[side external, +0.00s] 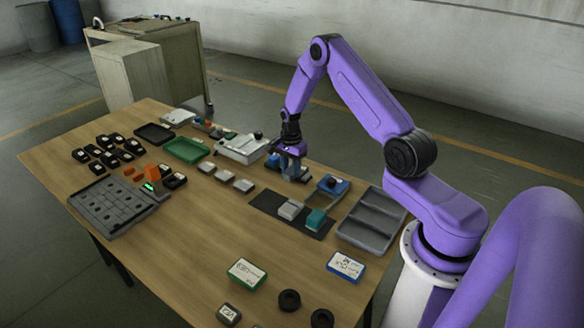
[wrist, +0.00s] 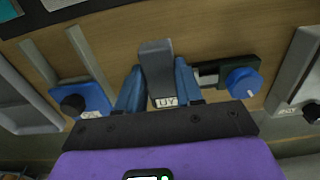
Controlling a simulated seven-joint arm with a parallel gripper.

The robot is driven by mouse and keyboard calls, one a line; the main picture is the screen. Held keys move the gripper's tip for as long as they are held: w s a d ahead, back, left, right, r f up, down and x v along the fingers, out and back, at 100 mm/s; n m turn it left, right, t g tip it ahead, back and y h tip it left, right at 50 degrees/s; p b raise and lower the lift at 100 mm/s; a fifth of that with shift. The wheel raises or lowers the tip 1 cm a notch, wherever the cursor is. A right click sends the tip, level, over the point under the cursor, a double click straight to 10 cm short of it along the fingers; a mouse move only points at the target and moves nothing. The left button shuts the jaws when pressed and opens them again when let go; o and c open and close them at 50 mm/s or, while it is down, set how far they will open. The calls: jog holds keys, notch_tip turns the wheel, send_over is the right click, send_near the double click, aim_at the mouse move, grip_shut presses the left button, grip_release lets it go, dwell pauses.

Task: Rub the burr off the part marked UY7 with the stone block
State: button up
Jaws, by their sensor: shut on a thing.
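My gripper (wrist: 158,78) has its blue fingers shut on a grey block-shaped part (wrist: 156,58). The part's white label reads "UY"; any further character is not legible. In the side view my gripper (side external: 291,165) points down at the far side of the table, between two blue fixtures, and the held part is hard to make out. A grey block (side external: 290,209) and a teal block (side external: 316,219) rest on a dark mat (side external: 266,201) nearer the camera. I cannot tell which block is the stone, and no burr is discernible.
A blue fixture with a black knob (wrist: 82,101) and a dark fixture with a blue knob (wrist: 243,82) flank my gripper. A grey divided tray (side external: 372,218) lies at the right edge. A pale box (side external: 243,147) stands left of my gripper.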

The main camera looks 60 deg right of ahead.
jog(key=shift+d, duration=1.55)
jog(key=shift+w+d, duration=0.15)
jog(key=shift+w, duration=0.4)
jog(key=shift+s+a, duration=0.1)
jog(key=shift+a, duration=2)
jog(key=shift+d, duration=2.15)
notch_tip(320, 180, up, 8)
jog(key=shift+a+r, duration=0.1)
